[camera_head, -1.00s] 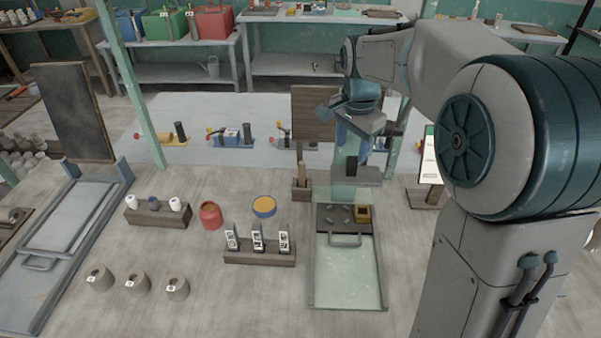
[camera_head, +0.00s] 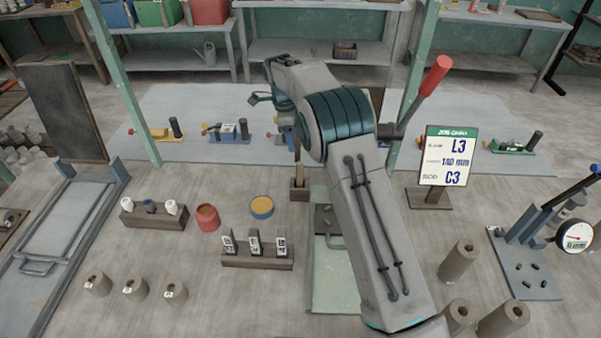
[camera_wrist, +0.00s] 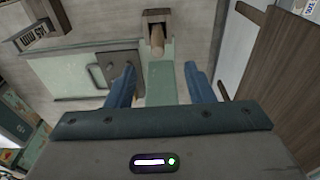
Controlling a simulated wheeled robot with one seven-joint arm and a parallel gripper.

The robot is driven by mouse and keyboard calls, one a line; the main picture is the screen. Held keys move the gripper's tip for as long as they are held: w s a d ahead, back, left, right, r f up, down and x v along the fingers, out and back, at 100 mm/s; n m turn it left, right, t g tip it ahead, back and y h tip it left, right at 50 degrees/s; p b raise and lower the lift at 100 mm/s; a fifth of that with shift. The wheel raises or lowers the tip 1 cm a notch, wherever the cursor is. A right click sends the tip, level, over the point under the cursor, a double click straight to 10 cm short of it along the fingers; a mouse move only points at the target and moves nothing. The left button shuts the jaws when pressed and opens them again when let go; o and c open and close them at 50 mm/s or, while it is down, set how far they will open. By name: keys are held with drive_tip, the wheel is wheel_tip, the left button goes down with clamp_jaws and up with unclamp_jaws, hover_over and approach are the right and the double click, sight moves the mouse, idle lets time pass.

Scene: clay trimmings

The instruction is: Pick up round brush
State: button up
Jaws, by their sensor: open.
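A brush with a pale wooden handle (camera_head: 299,174) stands upright in a small dark wooden block (camera_head: 299,192) left of my arm. Its bristles are hidden, so I cannot tell its shape. In the wrist view, the round handle (camera_wrist: 157,38) and its block (camera_wrist: 156,15) lie beyond my fingertips, near the top. My gripper (camera_wrist: 160,82) is open, with its two blue fingers apart and no object held. A pale green strip (camera_wrist: 165,80) shows between them, further off. In the head view my arm hides most of the gripper.
The green tray (camera_head: 319,275) is partly behind my arm. A rack with labelled pieces (camera_head: 257,262) and a yellow-topped blue pot (camera_head: 262,207) stand left. A job card (camera_head: 447,157) stands right. A brown board (camera_wrist: 238,95) rises close to my gripper's right in the wrist view.

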sight(300, 171)
drive_tip(key=f+b, duration=0.1)
drive_tip(key=f, duration=0.1)
drive_tip(key=d+f+b, duration=0.1)
drive_tip(key=f, duration=0.2)
drive_tip(key=f+b, duration=0.1)
drive_tip(key=f, duration=0.2)
drive_tip(key=shift+d, duration=0.3)
drive_tip(key=shift+s+d+f+b, duration=0.15)
drive_tip(key=shift+f+b, duration=0.35)
drive_tip(key=shift+f, duration=0.45)
drive_tip(key=shift+d+f+b, duration=0.15)
drive_tip(key=shift+f+b, duration=0.4)
drive_tip(key=shift+f, duration=0.45)
drive_tip(key=shift+s+d+f+b, duration=0.15)
drive_tip(key=shift+f+b, duration=0.35)
drive_tip(key=shift+f, duration=0.45)
clamp_jaws()
